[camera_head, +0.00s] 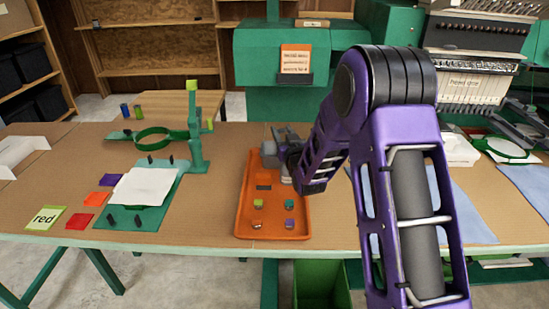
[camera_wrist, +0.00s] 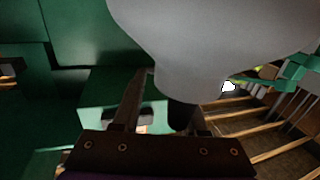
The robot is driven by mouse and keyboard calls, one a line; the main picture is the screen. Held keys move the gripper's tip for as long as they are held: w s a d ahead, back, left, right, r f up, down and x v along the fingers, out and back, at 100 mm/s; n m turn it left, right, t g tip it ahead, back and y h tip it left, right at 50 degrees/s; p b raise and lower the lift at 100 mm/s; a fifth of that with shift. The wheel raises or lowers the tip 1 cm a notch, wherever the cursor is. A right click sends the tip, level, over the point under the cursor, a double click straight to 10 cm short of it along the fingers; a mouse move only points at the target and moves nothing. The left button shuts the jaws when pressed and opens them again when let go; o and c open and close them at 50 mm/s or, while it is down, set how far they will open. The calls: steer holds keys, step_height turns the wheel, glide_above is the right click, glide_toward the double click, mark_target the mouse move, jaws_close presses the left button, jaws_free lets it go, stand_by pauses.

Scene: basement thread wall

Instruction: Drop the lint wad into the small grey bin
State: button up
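My gripper (camera_head: 283,160) is over the far end of the orange tray (camera_head: 243,215), partly hidden by my purple arm. A grey shape (camera_head: 287,138) shows right beside it, too small to make out. In the wrist view a large, smooth, light grey thing (camera_wrist: 205,45) fills the top middle, very close to my fingers. It hides the tip of the right finger and meets the left finger's tip. A gap shows between the fingers lower down. I cannot tell whether they grip it, or whether it is the lint wad. I cannot make out a small grey bin.
Several small coloured pieces (camera_head: 289,204) lie in the tray. Left are a white sheet on a green board (camera_head: 146,188), coloured cards (camera_head: 95,199) and a green hoop stand (camera_head: 196,150). Green machine (camera_head: 283,75) stands behind. A green bin (camera_head: 318,290) is below the table's front edge.

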steer(key=o, duration=0.4)
steer(key=v, duration=1.7)
steer(key=shift+s+r, duration=0.15)
steer(key=shift+s, duration=0.05)
